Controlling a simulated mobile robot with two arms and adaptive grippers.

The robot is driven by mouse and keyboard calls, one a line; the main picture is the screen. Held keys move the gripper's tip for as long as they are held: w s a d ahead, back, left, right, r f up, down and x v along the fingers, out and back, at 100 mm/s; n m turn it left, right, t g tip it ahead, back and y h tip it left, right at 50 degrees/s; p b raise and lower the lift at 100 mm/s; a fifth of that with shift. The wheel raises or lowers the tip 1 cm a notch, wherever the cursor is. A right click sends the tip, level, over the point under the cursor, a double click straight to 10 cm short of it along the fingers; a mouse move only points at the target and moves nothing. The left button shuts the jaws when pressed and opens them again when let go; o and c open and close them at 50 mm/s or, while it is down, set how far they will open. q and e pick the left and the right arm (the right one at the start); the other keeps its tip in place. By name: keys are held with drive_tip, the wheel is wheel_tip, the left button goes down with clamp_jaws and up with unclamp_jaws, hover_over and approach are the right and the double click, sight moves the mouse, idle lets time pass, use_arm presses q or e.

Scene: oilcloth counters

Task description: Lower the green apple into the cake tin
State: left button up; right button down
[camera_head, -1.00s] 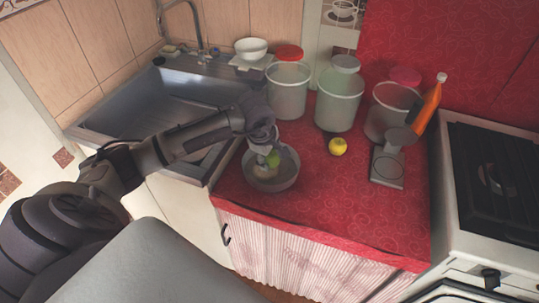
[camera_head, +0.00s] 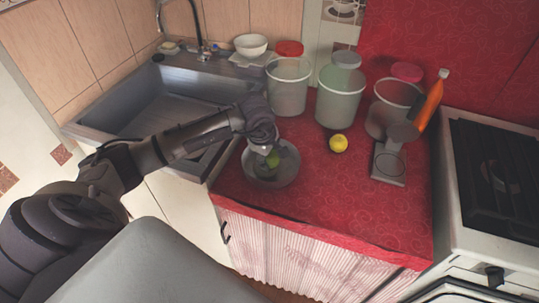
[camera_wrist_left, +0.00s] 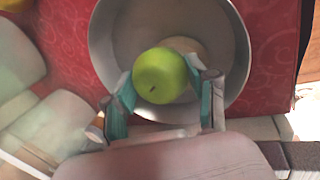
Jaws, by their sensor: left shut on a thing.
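The green apple (camera_head: 272,160) is between the fingers of my left gripper (camera_head: 265,152), which is shut on it. In the left wrist view the apple (camera_wrist_left: 160,75) sits between the two teal fingertips (camera_wrist_left: 165,92), inside the outline of the round grey cake tin (camera_wrist_left: 237,62). In the head view the tin (camera_head: 288,172) stands on the red counter near its front left corner, with the gripper above it. A pale beige round thing (camera_wrist_left: 190,47) shows in the tin, partly behind the apple. Whether the apple touches it or the tin floor I cannot tell. My right gripper is out of view.
A yellow lemon-like fruit (camera_head: 338,144) lies right of the tin. Several translucent tubs, one a greenish tub (camera_head: 338,100), stand behind, with an orange bottle (camera_head: 431,102) and a grey scale-like device (camera_head: 388,165). The sink (camera_head: 150,100) is left, the stove (camera_head: 497,180) right. The front right counter is clear.

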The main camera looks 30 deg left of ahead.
use_arm(q)
drive_tip(key=o, duration=1.3)
drive_tip(key=shift+v, duration=4)
